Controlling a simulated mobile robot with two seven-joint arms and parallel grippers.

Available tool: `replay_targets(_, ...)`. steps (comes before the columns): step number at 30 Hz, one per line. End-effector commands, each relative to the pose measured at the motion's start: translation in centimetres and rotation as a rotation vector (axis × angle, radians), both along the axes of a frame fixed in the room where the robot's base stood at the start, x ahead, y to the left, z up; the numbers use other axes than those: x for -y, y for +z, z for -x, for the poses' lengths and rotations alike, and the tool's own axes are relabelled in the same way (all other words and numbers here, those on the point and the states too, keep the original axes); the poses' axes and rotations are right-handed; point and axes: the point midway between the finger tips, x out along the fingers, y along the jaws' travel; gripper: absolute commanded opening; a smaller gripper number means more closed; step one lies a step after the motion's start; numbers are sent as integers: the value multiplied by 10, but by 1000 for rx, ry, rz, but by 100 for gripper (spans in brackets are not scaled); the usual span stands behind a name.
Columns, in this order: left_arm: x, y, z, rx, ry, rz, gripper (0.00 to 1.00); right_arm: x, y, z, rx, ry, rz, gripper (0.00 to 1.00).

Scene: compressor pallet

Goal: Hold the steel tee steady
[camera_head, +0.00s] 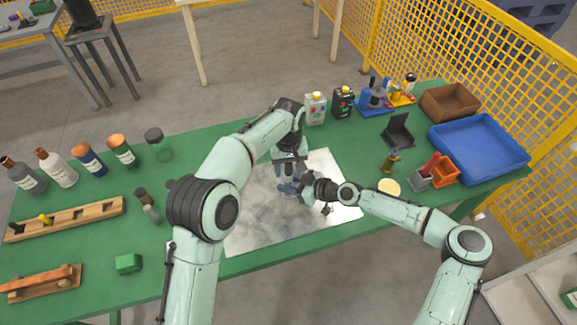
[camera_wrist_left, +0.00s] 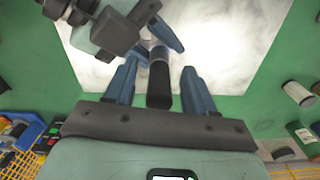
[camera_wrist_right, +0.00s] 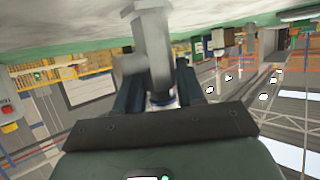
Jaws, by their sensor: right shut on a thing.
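The grey steel tee (camera_wrist_right: 155,55) fills the middle of the right wrist view, between the fingers of my right gripper (camera_wrist_right: 158,85), which is shut on it. In the head view my right gripper (camera_head: 300,190) is low over the metal plate. My left gripper (camera_head: 289,165) points down just beside it. In the left wrist view the left fingers (camera_wrist_left: 160,80) stand apart on either side of a dark cylinder (camera_wrist_left: 159,85), with gaps showing on both sides. The cylinder's grey upper end meets the right fingers. I cannot tell whether it is part of the tee.
The metal plate (camera_head: 250,222) lies on the green table (camera_head: 215,143). Bottles (camera_head: 90,159) and wooden racks (camera_head: 75,219) stand at left. A blue tray (camera_head: 470,170), brown bin (camera_head: 450,101) and small orange box (camera_head: 445,178) sit at right. A green block (camera_head: 128,263) lies near the front.

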Motion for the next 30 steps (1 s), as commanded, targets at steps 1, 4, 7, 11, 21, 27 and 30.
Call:
replay_targets(1,0,0,0,0,0,0,55,0,1,0,2,0,-1,0)
replay_targets(4,0,4,0,1,0,0,55,0,1,0,2,0,-1,0)
replay_targets(7,0,15,-1,3,0,1,55,0,1,0,2,0,-1,0)
replay_targets(11,1,41,-1,6,0,2,55,0,1,0,2,0,-1,0)
replay_targets(21,1,106,-1,3,0,2,55,0,1,0,2,-1,-1,0)
replay_targets(27,0,119,0,0,-1,0,55,0,1,0,2,-1,-1,0)
replay_targets(30,0,120,0,0,0,0,55,0,1,0,2,-1,-1,0)
